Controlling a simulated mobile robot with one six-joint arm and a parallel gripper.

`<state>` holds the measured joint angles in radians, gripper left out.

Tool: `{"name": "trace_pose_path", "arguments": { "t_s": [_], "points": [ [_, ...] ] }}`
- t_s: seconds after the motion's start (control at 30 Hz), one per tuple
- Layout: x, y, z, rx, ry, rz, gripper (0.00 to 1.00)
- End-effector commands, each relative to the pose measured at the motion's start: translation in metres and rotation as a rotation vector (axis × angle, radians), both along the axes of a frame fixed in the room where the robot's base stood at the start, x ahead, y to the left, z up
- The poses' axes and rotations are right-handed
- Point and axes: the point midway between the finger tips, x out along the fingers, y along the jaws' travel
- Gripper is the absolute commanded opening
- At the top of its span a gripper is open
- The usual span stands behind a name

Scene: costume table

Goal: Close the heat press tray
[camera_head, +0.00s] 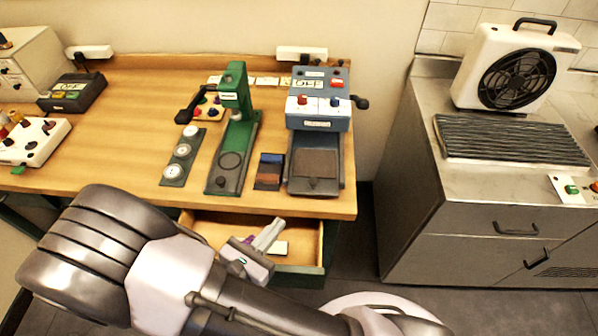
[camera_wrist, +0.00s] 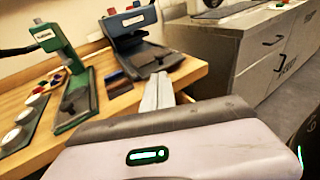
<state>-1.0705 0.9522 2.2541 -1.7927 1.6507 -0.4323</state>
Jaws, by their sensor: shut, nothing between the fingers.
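The heat press (camera_head: 318,110) is a blue and grey machine at the right end of the wooden table, with a dark lever on its right side. Its dark grey tray (camera_head: 316,165) sticks out in front toward the table's front edge, with a flat empty plate. The press (camera_wrist: 132,25) and tray (camera_wrist: 155,58) also show in the wrist view. My gripper (camera_head: 277,224) is shut and empty. It is in front of the table edge, above the open drawer, apart from the tray. In the wrist view the closed fingers (camera_wrist: 158,88) point toward the tray.
An open wooden drawer (camera_head: 312,240) with small items juts out below the table. A green press (camera_head: 234,130), a dial strip (camera_head: 183,155) and colour swatches (camera_head: 269,171) stand left of the tray. A metal cabinet (camera_head: 410,190) stands right, across a gap.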

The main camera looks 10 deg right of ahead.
Motion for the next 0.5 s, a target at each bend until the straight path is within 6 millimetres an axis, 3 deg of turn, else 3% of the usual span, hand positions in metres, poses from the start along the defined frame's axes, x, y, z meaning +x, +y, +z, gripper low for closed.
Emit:
{"name": "trace_pose_path", "arguments": {
  "t_s": [0.17,0.5],
  "points": [
    [0.017,-0.017,-0.007,-0.003,0.002,0.001,0.00],
    [0.068,-0.069,-0.020,0.000,0.000,-0.003,0.00]
  ]
}}
